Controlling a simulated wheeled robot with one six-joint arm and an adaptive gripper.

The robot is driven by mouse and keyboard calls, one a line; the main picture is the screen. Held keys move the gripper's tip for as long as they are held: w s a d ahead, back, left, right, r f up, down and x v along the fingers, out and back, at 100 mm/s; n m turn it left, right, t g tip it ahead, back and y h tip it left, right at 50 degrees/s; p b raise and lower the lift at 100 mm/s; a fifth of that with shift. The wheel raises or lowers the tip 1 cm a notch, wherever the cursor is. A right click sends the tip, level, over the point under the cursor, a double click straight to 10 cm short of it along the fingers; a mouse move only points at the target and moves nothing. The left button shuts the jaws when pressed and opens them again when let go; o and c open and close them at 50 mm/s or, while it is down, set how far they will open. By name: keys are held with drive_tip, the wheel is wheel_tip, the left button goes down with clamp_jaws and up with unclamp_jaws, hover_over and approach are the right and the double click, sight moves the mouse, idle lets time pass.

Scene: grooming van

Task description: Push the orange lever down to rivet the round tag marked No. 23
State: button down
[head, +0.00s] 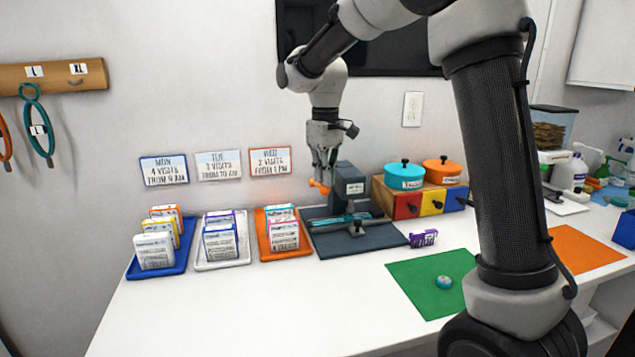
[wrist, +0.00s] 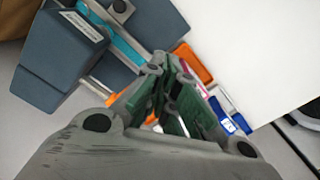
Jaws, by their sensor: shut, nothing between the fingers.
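The orange lever (head: 318,187) sticks out to the left of the dark grey rivet press (head: 350,182), which stands on a flat dark base against the wall. My gripper (head: 323,166) is shut and empty, pointing down just above the lever; I cannot tell if it touches. In the wrist view, the shut fingers (wrist: 168,65) partly cover an orange piece beside the press (wrist: 55,62), probably the lever. A teal strap (head: 345,218) lies across the press base, and it also shows in the wrist view (wrist: 112,38). No tag marked No. 23 is readable.
Blue (head: 133,272), white (head: 240,261) and orange (head: 265,252) trays with small boxes stand left of the press. A purple item (head: 423,239) lies right of it. A green mat (head: 408,279) bears a round teal-and-grey object (head: 444,282). The front left tabletop is clear.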

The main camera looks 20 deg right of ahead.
sight(325, 192)
drive_tip(key=shift+f, duration=2.4)
wheel_tip(325, 192, up, 13)
idle(0.5)
